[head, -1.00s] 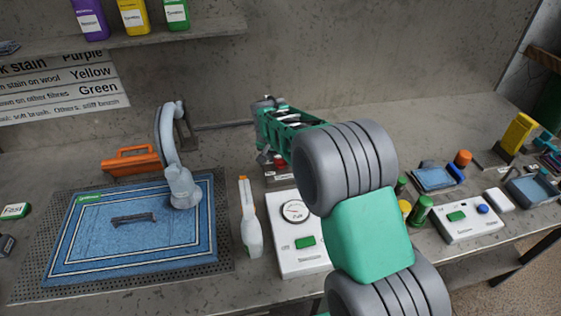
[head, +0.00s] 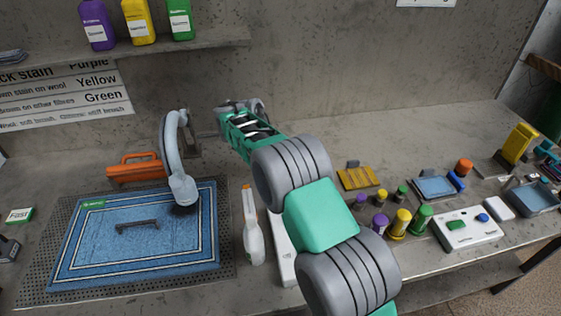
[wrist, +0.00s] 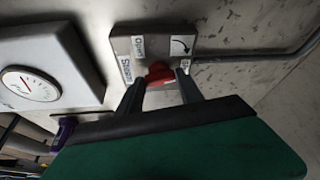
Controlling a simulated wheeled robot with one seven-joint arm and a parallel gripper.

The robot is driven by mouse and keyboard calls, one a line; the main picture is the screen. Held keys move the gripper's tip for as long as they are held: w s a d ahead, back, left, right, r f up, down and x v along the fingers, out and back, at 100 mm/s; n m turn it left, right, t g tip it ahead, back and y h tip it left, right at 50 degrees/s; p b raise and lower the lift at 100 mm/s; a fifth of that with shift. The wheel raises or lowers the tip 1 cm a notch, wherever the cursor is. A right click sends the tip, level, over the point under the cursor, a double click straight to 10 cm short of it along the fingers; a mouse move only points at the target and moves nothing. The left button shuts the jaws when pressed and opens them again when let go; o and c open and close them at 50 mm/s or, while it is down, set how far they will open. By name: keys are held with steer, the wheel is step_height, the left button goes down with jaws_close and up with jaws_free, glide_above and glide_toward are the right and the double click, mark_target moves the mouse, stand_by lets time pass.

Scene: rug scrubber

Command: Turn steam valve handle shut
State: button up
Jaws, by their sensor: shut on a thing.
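The red valve handle (wrist: 160,72) shows in the wrist view, on a grey plate (wrist: 184,30) with small white labels and a curved arrow. My gripper (wrist: 160,80) has one dark finger on each side of the handle and is shut on it. The lower part of the handle is partly hidden by the fingers and the green hand. In the head view my arm reaches up and left across the bench and hides the valve. I cannot tell the handle's exact angle.
A white gauge box (wrist: 48,52) stands beside the valve; in the head view my arm mostly covers it. A grey nozzle (head: 178,160) rests on the blue rug (head: 100,250). Several coloured bottles (head: 398,222) stand to the right.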

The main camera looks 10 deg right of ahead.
steer(key=shift+m+g+p, duration=0.5)
steer(key=shift+m+p, duration=0.6)
steer(key=shift+m, duration=0.1)
steer(key=o, duration=1.4)
steer(key=shift+w, duration=0.1)
steer(key=p+v, duration=0.4)
steer(key=v, duration=0.4)
steer(key=shift+f, duration=0.1)
